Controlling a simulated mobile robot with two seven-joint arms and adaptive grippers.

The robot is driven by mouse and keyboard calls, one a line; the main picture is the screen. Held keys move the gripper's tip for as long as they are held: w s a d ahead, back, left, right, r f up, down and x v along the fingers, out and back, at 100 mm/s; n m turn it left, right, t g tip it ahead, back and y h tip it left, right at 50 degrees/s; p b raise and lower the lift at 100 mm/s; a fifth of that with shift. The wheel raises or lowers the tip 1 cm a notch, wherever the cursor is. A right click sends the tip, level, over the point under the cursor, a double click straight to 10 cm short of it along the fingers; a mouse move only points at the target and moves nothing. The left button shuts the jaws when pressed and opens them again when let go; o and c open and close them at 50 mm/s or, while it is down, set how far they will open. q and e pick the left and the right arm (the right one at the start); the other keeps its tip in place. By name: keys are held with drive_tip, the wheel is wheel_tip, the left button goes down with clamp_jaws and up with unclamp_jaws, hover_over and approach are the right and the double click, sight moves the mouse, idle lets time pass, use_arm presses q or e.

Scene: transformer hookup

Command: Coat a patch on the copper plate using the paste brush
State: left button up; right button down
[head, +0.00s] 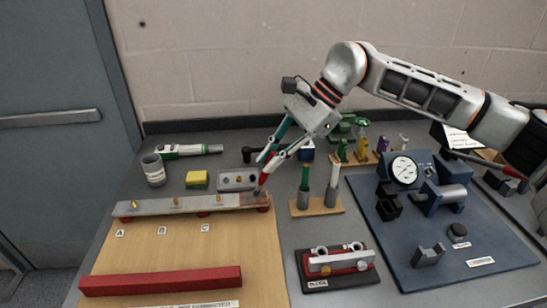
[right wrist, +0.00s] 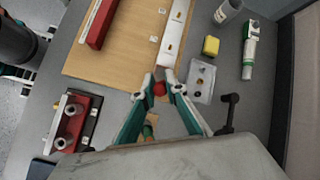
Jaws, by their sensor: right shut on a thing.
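The copper plate (head: 190,206) is a long, mostly greyish bar with coppery patches, on red supports at the back of a wooden board. It also shows in the wrist view (right wrist: 173,35). Labels A, B and C stand in front of it. My right gripper (head: 268,177) is shut on a slim red-handled brush (head: 267,172), tilted, with its lower end at the plate's right end. I cannot tell whether it touches. In the wrist view the red handle (right wrist: 159,89) sits between the fingertips. A teal part at that view's left edge may be my left gripper (right wrist: 14,72); its jaws are unclear.
A wooden holder (head: 318,208) with a green-handled tool is right of the plate. Behind the plate are a grey jar (head: 153,170), yellow sponge (head: 197,180) and grey tray (head: 237,180). A red bar (head: 160,281) lies in front; a blue gauge board (head: 440,240) is right.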

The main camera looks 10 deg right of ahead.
drive_tip(key=shift+d, duration=0.15)
drive_tip(key=shift+d, duration=0.65)
drive_tip(key=shift+r+p, duration=1.3)
drive_tip(key=shift+r, duration=0.75)
drive_tip(key=shift+f, duration=0.2)
drive_tip(key=shift+s+a+f+b, duration=0.3)
drive_tip(key=shift+s+f+b, duration=0.1)
drive_tip(key=shift+f+b, duration=0.3)
drive_tip(key=shift+s+a+f+b, duration=0.25)
drive_tip(key=shift+s+f+b, duration=0.2)
drive_tip(key=shift+f, duration=0.3)
drive_tip(key=shift+f+b, duration=0.3)
drive_tip(key=shift+f, duration=0.15)
drive_tip(key=shift+w+d, duration=0.1)
drive_tip(key=shift+d, duration=0.05)
